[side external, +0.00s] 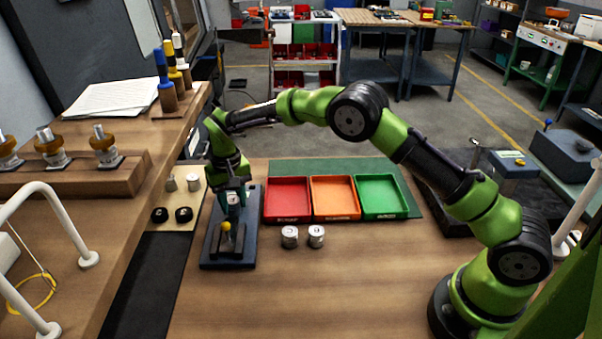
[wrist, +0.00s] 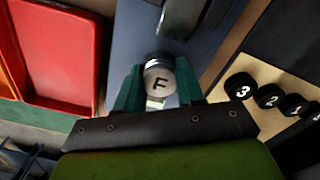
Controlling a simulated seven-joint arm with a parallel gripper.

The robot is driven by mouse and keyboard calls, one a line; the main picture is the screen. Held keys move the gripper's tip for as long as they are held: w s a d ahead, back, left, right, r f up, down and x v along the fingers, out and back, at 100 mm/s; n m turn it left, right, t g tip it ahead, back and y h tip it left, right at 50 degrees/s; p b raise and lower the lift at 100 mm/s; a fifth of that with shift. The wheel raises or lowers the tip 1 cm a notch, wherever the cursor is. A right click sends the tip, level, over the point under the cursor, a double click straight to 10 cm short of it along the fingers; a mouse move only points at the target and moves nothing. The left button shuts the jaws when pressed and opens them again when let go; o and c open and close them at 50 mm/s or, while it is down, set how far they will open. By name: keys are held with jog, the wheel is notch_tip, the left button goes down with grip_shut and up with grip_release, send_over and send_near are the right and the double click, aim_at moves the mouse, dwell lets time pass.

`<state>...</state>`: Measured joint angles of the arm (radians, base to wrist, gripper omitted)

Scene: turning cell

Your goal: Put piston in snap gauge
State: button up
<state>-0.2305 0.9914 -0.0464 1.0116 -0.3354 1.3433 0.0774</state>
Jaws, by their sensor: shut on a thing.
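My gripper (side external: 234,194) points down above the snap gauge, a dark blue stand (side external: 216,254) with a yellow knob. In the side view the fingers mostly hide the piston. The gauge's blue base (wrist: 138,32) lies beyond the piston in the wrist view. I cannot tell whether the piston touches the gauge.
Red (side external: 287,198), orange (side external: 334,197) and green (side external: 381,195) trays stand right of the gauge. Two more pistons (side external: 303,237) stand in front of them. A tan board (side external: 181,200) left of the gauge bears small cylinders and black numbered caps (wrist: 240,87).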

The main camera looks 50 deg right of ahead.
jog(key=shift+f, duration=0.15)
jog(key=o, duration=0.8)
